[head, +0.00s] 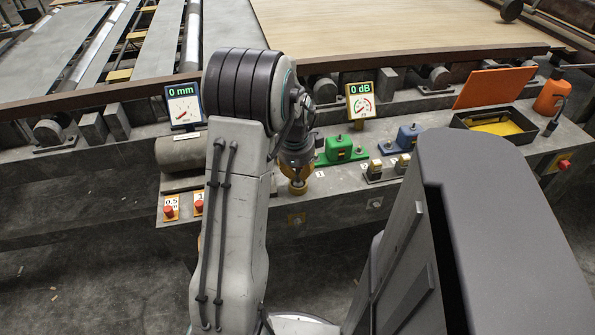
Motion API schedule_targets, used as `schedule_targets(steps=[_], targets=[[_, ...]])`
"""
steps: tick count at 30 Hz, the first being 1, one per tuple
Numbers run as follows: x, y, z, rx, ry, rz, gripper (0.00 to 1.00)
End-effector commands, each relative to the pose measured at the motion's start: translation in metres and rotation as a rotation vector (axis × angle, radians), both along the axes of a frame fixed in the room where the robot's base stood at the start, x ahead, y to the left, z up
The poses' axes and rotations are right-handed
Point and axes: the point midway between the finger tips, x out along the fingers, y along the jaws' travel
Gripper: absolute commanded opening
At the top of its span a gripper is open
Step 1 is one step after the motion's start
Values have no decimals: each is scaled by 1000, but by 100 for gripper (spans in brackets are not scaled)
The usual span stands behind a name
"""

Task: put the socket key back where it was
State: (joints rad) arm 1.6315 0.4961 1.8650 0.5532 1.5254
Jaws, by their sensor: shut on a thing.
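My gripper (298,172) is at the front edge of the grey bench, left of the green block, and points down. It is small and partly hidden by my own arm. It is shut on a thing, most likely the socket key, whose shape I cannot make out. Just under the fingers is a brass-coloured round piece (298,187) at the bench edge. I cannot tell whether it is part of the held thing or a fixture of the bench. No other socket key shows clearly.
A green block (338,150) and a blue block (409,137) stand right of my gripper. Farther right are a black tray (464,123) with an orange lid (492,87). Displays reading 0 mm (183,104) and 0 dB (361,101) stand behind. Red buttons (170,211) are at left.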

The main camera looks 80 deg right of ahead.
Motion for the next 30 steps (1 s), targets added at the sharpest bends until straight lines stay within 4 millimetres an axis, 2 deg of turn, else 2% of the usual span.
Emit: schedule_targets(steps=[2,3,10,17,22,30], targets=[[0,0,-3,0,0,0,0],[0,0,-3,0,0,0,13],[0,0,-2,0,0,0,34],[0,0,-2,0,0,0,34],[0,0,6,-3,0,0,34],[1,9,48,-5,0,0,34]])
